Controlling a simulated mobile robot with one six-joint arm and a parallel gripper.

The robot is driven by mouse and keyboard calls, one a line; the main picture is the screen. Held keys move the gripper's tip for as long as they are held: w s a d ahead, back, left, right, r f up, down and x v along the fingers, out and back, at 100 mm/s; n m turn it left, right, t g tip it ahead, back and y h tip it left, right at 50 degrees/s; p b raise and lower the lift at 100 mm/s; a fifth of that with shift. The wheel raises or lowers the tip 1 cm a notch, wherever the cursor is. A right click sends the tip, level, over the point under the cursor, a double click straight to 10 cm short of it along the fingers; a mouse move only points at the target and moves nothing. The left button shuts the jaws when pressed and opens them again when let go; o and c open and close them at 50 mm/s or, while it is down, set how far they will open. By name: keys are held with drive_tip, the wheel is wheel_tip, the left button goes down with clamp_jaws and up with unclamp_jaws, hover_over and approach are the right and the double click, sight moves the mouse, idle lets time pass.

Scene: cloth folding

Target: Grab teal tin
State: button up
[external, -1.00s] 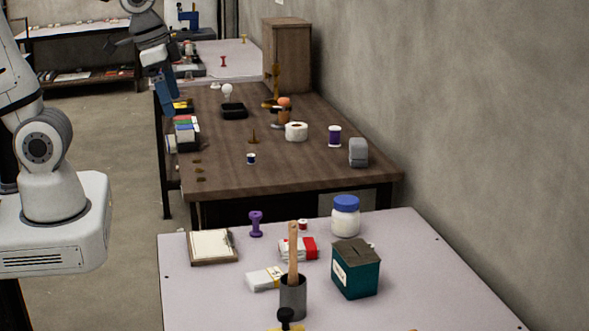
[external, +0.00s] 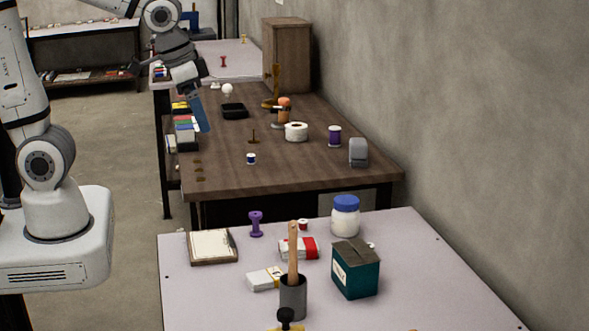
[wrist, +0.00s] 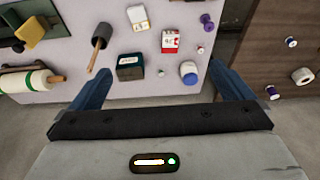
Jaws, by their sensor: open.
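The teal tin (external: 356,272) is a box-shaped container with a dark lid and a white label. It stands on the pale near table at the right in the external view. In the wrist view the teal tin (wrist: 130,68) is left of centre, ahead of the fingers. My gripper (external: 203,130) hangs above the left side of the brown table in the external view, well apart from the tin. In the wrist view my gripper (wrist: 158,78) has its blue fingers spread wide with nothing between them.
Close to the tin stand a white jar with blue lid (external: 345,216), a grey cup with a wooden handle (external: 293,297), and red-white packets (external: 298,249). A purple spool (external: 256,224) and clipboard (external: 212,246) lie further left. A wall bounds the right side.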

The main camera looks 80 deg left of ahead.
drive_tip(key=w+d+f+b, duration=0.3)
drive_tip(key=w+f, duration=0.3)
drive_tip(key=w, duration=0.2)
drive_tip(key=w+d+f+b, duration=0.3)
drive_tip(key=w+f+b, duration=0.15)
drive_tip(key=w, duration=0.35)
drive_tip(key=t+b, duration=0.1)
drive_tip(key=b, duration=0.3)
hover_over(358, 266)
drive_tip(key=s+a, duration=0.2)
drive_tip(key=a, duration=0.3)
wheel_tip(358, 266, down, 12)
drive_tip(key=shift+n, duration=0.3)
drive_tip(key=x, duration=1.1)
drive_tip(key=shift+f, duration=0.2)
drive_tip(key=shift+c, duration=0.2)
drive_tip(key=c, duration=0.8)
drive_tip(key=shift+r, duration=0.1)
